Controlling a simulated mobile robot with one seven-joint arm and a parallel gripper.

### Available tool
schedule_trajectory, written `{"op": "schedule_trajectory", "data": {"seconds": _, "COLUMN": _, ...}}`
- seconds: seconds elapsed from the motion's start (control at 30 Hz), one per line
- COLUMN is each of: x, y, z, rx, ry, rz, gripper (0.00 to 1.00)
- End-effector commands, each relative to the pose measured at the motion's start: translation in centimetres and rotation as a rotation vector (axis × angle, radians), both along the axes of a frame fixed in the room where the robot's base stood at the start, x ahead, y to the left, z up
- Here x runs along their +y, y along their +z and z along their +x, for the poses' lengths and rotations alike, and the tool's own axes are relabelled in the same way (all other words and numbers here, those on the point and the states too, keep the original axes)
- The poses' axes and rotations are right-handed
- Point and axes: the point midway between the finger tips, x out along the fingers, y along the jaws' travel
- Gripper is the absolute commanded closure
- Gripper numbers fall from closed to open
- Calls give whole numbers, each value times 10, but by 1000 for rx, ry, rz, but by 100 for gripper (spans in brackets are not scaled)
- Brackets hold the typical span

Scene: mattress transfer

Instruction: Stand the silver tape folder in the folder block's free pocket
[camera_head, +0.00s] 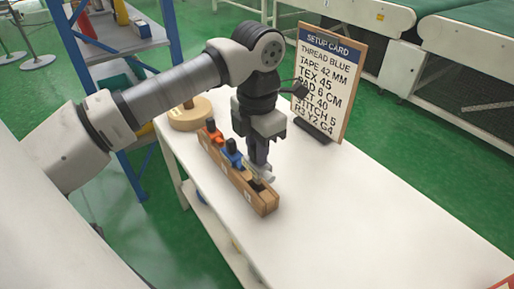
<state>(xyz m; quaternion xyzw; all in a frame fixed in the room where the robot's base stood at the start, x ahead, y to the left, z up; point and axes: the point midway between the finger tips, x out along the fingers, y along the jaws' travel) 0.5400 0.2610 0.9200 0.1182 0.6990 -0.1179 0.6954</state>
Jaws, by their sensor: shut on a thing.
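The folder block (242,187) is a long wooden block near the table's left edge, running from upper left to lower right. An orange-red folder (213,131) and a blue folder (233,153) stand in its pockets toward the far end. A dark opening (255,185) shows near its near end. My gripper (261,167) points down over the near half of the block. It is shut on the silver tape folder (267,175), a small pale metal piece at the fingertips. The fingers hide part of it, and I cannot tell how deep it sits relative to the pocket.
A setup card (328,75) stands on the white table (360,205) behind and right of my gripper. A round wooden piece (189,118) sits at the far left corner. A blue-framed shelf (115,45) stands beyond. The table's right half is mostly clear.

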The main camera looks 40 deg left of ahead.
Motion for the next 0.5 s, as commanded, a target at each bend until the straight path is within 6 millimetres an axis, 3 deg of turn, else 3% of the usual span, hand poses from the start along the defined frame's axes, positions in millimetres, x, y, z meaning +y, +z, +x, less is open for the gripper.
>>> {"op": "schedule_trajectory", "data": {"seconds": 0.5, "x": 0, "y": -10, "z": 0, "rx": -1, "ry": 0, "rz": 0, "gripper": 100}}
